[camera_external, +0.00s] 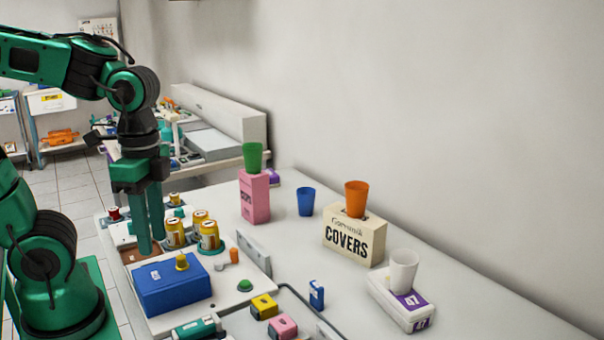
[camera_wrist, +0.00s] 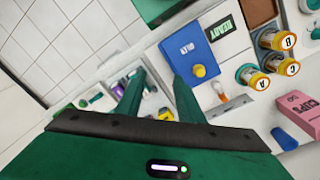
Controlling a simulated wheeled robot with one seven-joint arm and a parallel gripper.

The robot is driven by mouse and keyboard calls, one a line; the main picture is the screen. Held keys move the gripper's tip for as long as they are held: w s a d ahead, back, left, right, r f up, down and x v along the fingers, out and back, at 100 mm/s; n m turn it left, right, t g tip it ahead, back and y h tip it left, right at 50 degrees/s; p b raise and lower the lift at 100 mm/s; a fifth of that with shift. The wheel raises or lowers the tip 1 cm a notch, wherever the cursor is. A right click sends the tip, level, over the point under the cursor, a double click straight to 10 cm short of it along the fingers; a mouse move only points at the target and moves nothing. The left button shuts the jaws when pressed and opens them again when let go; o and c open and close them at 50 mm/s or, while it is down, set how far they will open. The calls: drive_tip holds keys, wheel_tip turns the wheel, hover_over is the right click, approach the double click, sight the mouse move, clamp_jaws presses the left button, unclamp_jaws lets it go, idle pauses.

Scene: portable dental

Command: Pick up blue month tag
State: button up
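A small blue tag (camera_external: 316,294) stands upright on the white counter in the external view, right of the yellow tag (camera_external: 264,306) and the pink tag (camera_external: 283,326). Any month lettering on it is too small to read. I cannot make the blue tag out in the wrist view. My gripper (camera_external: 151,247) points down behind the blue box (camera_external: 172,287), well to the left of the blue tag. In the wrist view, the gripper's two green fingers (camera_wrist: 156,76) are apart with nothing held between them.
Yellow jars (camera_external: 209,236) stand just right of my gripper. A cream covers box (camera_external: 354,236) with an orange cup, a pink box (camera_external: 254,197) with a green cup, and a blue cup (camera_external: 306,201) stand towards the wall. A white cup (camera_external: 404,270) tops a white box at right.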

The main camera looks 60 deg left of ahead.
drive_tip(key=w+d+f+m+g+h, duration=0.1)
drive_tip(key=w+d+f+m+h, duration=0.2)
drive_tip(key=w, duration=0.5)
drive_tip(key=w+d+m+h, duration=0.3)
drive_tip(key=w+d, duration=0.2)
drive_tip(key=w, duration=0.3)
drive_tip(key=w+a+r+m+t+h, duration=0.1)
drive_tip(key=w+r+m+h, duration=0.1)
drive_tip(key=w+h, duration=0.35)
drive_tip(key=w+a+r+m+h, duration=0.1)
drive_tip(key=w+r+m+h, duration=0.1)
drive_tip(key=w, duration=0.6)
approach(317, 282)
drive_tip(key=x, duration=0.4)
drive_tip(key=shift+w+d+f, duration=0.1)
drive_tip(key=shift+w+f, duration=0.05)
drive_tip(key=shift+w, duration=0.05)
drive_tip(key=x, duration=0.5)
drive_tip(key=shift+d+f, duration=0.15)
drive_tip(key=shift+f, duration=0.1)
drive_tip(key=shift+y, duration=0.25)
drive_tip(key=shift+s+f+x, duration=0.15)
drive_tip(key=shift+x, duration=1.2)
drive_tip(key=shift+s+f+x, duration=0.2)
drive_tip(key=shift+x, duration=1.15)
drive_tip(key=shift+a+r, duration=0.1)
drive_tip(key=shift+a, duration=0.1)
clamp_jaws()
